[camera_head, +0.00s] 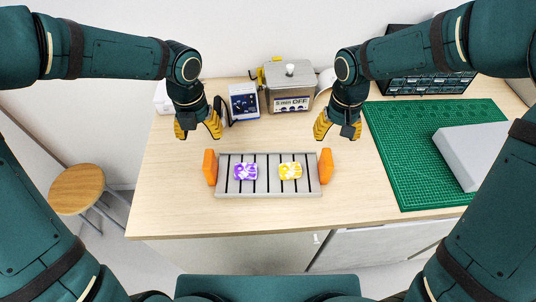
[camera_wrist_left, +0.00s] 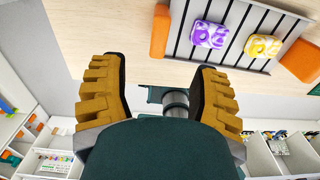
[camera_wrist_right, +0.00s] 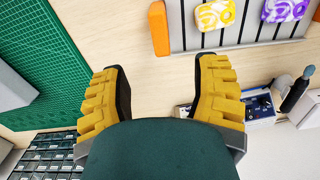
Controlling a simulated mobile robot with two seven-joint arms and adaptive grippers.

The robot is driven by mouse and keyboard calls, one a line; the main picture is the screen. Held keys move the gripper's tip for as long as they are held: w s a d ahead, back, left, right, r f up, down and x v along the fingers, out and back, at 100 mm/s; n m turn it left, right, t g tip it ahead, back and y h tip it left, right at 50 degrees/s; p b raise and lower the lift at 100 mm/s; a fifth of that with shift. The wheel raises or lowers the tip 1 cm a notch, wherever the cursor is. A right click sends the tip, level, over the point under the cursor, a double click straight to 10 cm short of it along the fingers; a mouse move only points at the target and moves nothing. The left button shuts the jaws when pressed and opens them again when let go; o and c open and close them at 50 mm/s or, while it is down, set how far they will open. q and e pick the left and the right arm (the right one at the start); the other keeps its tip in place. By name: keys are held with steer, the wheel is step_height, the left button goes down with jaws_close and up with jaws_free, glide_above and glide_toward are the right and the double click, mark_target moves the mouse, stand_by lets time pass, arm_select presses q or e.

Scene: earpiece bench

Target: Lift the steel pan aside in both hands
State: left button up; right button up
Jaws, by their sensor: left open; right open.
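The steel pan (camera_head: 274,188) is a grey tray with dark slots, lying flat on the bench in front of me. An orange grip (camera_head: 210,167) stands at its left end and another orange grip (camera_head: 326,166) at its right end. A purple-and-white piece (camera_head: 245,171) and a yellow-and-white piece (camera_head: 290,170) lie on it. My left gripper (camera_head: 197,130) is open and empty, beyond and above the left grip. My right gripper (camera_head: 338,130) is open and empty, beyond and above the right grip. The pan also shows in the left wrist view (camera_wrist_left: 232,42) and the right wrist view (camera_wrist_right: 250,30).
A steel machine (camera_head: 290,82) and a small blue-and-white device (camera_head: 244,102) stand behind the pan. A green mat (camera_head: 400,150) with a grey block (camera_head: 475,150) lies at the right. Bare bench lies left of the pan, and a narrower strip lies between pan and mat.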

mark_target(207, 158)
arm_select(q)
steer(key=shift+s+r, duration=0.15)
steer(key=shift+s, duration=0.15)
arm_select(e)
steer(key=shift+s+r, duration=0.1)
steer(key=shift+s, duration=0.2)
arm_select(q)
steer(key=shift+s+f, duration=0.1)
steer(key=shift+f, duration=0.35)
arm_select(e)
steer(key=shift+s+f, duration=0.1)
steer(key=shift+f, duration=0.3)
arm_select(q)
step_height(207, 158, down, 13)
arm_select(e)
step_height(207, 158, down, 13)
arm_select(q)
jaws_close()
arm_select(e)
jaws_close()
